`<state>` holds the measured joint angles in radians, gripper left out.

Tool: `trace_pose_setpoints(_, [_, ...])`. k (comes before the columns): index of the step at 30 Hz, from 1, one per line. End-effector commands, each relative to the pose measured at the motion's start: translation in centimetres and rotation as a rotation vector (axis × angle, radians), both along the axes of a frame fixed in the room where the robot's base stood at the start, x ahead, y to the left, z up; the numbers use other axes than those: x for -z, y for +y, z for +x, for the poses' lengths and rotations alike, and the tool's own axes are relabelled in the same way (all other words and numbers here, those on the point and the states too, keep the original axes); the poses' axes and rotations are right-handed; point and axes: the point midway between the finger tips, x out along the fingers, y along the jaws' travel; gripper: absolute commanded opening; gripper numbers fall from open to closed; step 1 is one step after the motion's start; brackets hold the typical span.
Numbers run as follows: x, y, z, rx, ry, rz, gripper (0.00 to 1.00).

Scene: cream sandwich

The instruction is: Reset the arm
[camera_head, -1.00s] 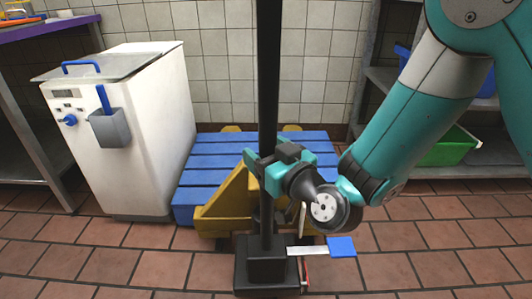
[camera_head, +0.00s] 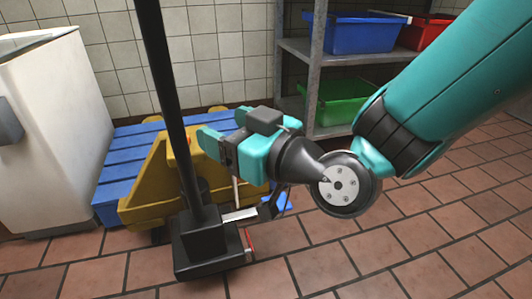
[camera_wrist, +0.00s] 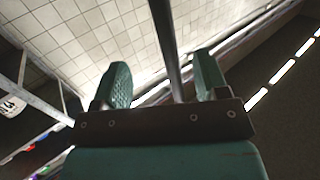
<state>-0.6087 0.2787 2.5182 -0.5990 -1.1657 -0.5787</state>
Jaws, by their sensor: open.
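My gripper (camera_head: 226,126) shows in the head view at the end of my teal arm, in mid-air in front of the blue pallet (camera_head: 112,182) and the yellow pallet truck (camera_head: 147,188). In the wrist view my gripper (camera_wrist: 163,76) has its two teal fingers spread wide apart, and no object is held between them. A dark pole (camera_wrist: 166,40) shows between the fingers in that view; I cannot tell how far off it is. In the head view the dark pole (camera_head: 168,100) runs just left of the fingertips.
A white machine (camera_head: 60,130) stands at the left. A metal shelf (camera_head: 298,58) at the back holds a blue bin (camera_head: 350,35), a green bin (camera_head: 335,110) and a red bin (camera_head: 422,35). Tiled floor (camera_head: 440,245) at the lower right is clear.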

Motion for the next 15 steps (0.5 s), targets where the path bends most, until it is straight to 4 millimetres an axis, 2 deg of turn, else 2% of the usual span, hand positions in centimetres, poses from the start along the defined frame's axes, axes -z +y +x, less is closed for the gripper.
trace_pose_setpoints(15, [-0.08,-0.65,-0.65,-0.01,0.002,0.001,0.67])
